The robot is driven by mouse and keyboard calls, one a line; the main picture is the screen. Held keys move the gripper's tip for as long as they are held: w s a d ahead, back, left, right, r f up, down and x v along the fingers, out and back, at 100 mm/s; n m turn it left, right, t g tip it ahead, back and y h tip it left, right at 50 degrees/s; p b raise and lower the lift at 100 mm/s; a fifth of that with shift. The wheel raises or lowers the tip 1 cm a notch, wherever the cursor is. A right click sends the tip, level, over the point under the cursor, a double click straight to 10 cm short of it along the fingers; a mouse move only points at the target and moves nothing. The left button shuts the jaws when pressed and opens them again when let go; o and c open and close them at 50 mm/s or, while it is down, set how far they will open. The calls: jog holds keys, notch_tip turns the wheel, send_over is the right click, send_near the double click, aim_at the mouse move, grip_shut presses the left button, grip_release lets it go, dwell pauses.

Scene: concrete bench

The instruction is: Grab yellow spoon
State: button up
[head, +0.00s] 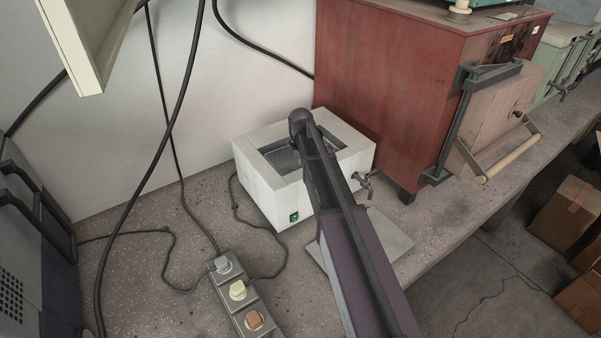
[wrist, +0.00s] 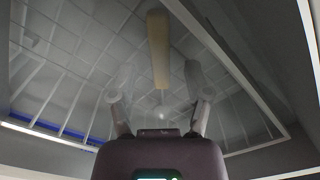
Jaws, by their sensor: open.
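A long, flat, pale yellow piece (wrist: 158,48), which looks like the yellow spoon, shows in the wrist view. It points toward the space between my fingers, and its lower end narrows and fades. I cannot make out its full shape. My gripper (wrist: 160,97) is open, its two fingers apart on either side of the spoon's line, with nothing held between them. In the head view my arm reaches over the white box-shaped bath (head: 262,190) with a sunken metal basin (head: 328,139). My arm hides part of the basin, and the spoon does not show there.
The basin's shiny walls and floor surround my gripper in the wrist view, with ceiling-like reflections. A red furnace (head: 375,75) stands close behind right. A small tap (head: 366,182) sticks out of the bath's right side. A power strip (head: 238,290) and cables lie front left.

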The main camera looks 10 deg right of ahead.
dwell(0.5)
grip_shut()
jog(key=shift+r, duration=0.15)
notch_tip(320, 180, up, 10)
jog(key=p, duration=1)
dwell(0.8)
